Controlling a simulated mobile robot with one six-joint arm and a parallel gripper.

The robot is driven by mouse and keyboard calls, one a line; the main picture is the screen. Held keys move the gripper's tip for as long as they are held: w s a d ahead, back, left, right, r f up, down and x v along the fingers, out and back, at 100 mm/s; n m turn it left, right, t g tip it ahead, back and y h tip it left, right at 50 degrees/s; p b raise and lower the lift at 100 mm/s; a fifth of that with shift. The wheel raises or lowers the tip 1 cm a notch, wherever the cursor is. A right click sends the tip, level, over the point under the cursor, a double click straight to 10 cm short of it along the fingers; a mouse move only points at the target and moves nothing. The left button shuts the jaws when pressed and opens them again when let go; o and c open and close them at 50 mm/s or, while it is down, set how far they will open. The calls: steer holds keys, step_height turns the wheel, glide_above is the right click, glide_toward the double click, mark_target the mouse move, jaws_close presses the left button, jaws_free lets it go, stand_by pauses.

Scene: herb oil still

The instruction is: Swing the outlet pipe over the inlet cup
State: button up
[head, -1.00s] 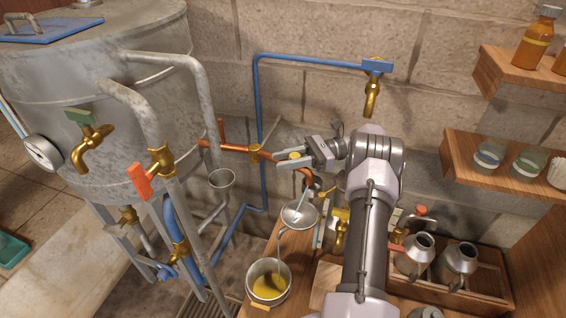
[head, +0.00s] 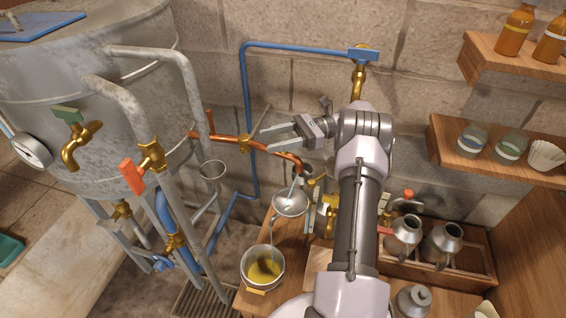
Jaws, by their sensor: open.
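The copper outlet pipe (head: 231,138) runs right from beside the still, through a brass joint with a slanted brass rod, and bends down at its right end (head: 294,157). That end is over the bench side, near a metal funnel (head: 291,202). The inlet cup, which I take to be the small grey cup (head: 212,171) on a pipe by the still, stands left of and below the brass joint. My gripper (head: 279,136) is open and appears empty. Its fingers point left near the pipe, just right of the joint. I cannot tell whether they touch it.
The large metal still (head: 85,95) fills the left. A blue pipe (head: 246,95) runs along the wall to a brass tap (head: 358,82). A pot of yellow liquid (head: 263,269) and metal jugs (head: 403,233) stand below. Shelves with bottles (head: 514,30) are at the right.

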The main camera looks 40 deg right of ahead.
steer(key=s+a+r+p, duration=0.1)
steer(key=s+a+p, duration=0.4)
steer(key=s, duration=0.9)
steer(key=shift+s+a+r, duration=0.15)
steer(key=shift+a+r, duration=0.1)
steer(key=shift+a, duration=1)
